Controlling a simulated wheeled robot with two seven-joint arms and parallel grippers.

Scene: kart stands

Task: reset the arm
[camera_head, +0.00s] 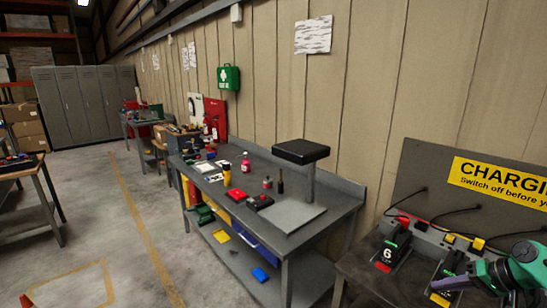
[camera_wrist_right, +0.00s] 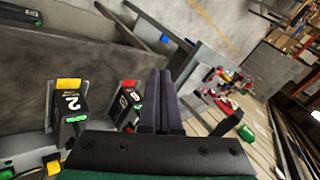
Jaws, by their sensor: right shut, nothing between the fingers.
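My right arm (camera_head: 525,265), green and grey, comes in at the lower right of the head view. Its right gripper (camera_head: 438,284) has purple fingers and hangs over the charging bench, in front of the charger row. In the right wrist view the two purple fingers (camera_wrist_right: 160,78) lie side by side, shut with nothing between them. My left arm and gripper are out of view.
On the charging bench (camera_head: 362,274) a black battery marked 6 (camera_head: 388,254) stands in a slot. In the wrist view a battery marked 2 (camera_wrist_right: 70,105) and a red-topped one (camera_wrist_right: 124,105) stand near the fingers. A cluttered workbench (camera_head: 335,206) stands left.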

